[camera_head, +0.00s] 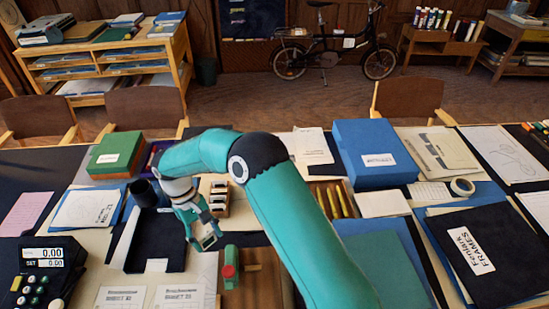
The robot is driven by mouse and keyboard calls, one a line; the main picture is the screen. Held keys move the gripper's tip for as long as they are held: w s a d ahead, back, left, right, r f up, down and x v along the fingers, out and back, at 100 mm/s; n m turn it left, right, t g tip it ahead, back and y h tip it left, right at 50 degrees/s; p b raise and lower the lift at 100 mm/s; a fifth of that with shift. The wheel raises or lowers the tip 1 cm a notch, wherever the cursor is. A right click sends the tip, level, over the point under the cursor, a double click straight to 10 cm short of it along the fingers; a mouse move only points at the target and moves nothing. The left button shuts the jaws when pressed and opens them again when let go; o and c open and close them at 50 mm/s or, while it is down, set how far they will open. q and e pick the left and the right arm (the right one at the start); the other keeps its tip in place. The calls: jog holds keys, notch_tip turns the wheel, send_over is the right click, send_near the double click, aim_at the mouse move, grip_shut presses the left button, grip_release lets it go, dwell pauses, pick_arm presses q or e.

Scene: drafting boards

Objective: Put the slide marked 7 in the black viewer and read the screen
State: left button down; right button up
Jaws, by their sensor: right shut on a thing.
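My right gripper (203,237), on the teal arm that reaches over the table, points down and is shut on a small pale-faced piece (209,241), perhaps a slide. Its marking is too small to read. A wooden rack (219,199) with several small pale-fronted pieces stands just behind the gripper. A black, box-like thing (160,235) with a small white label lies left of the gripper; I cannot tell whether it is the viewer. My left gripper is not in view.
A dark cup (143,192) stands left of my gripper. A green-and-red item (230,268) stands close in front of it. A blue box (374,153), a green box (117,155) and a dark folder marked FRAMES (503,275) crowd the table. Chairs stand behind.

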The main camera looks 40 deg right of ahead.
jog(key=shift+s+d, duration=0.25)
jog(key=shift+d, duration=0.15)
jog(key=w+d+n+t+h, duration=0.1)
jog(key=w+d+n+t, duration=0.1)
jog(key=d+n, duration=0.6)
jog(key=w+d+n+t+h, duration=0.1)
jog(key=w+d+n+t, duration=0.2)
jog(key=d+n, duration=0.6)
jog(key=w+d+n+t+h+b, duration=0.1)
jog(key=w+d+n+t, duration=0.1)
jog(key=d+n, duration=0.7)
jog(key=shift+w+d+r+t, duration=0.15)
jog(key=shift+w+d, duration=0.15)
jog(key=shift+d, duration=0.3)
jog(key=shift+w+d+r+t, duration=0.1)
jog(key=shift+w+d, duration=0.2)
jog(key=shift+d, duration=0.25)
jog(key=shift+w+d+r+t, duration=0.15)
jog(key=shift+w+d, duration=0.15)
jog(key=shift+d, duration=0.3)
jog(key=shift+d+n, duration=0.5)
jog(key=shift+n, duration=0.4)
notch_tip(320, 180, down, 4)
jog(key=b, duration=0.4)
jog(key=shift+f+b, duration=0.5)
jog(key=shift+f, duration=0.5)
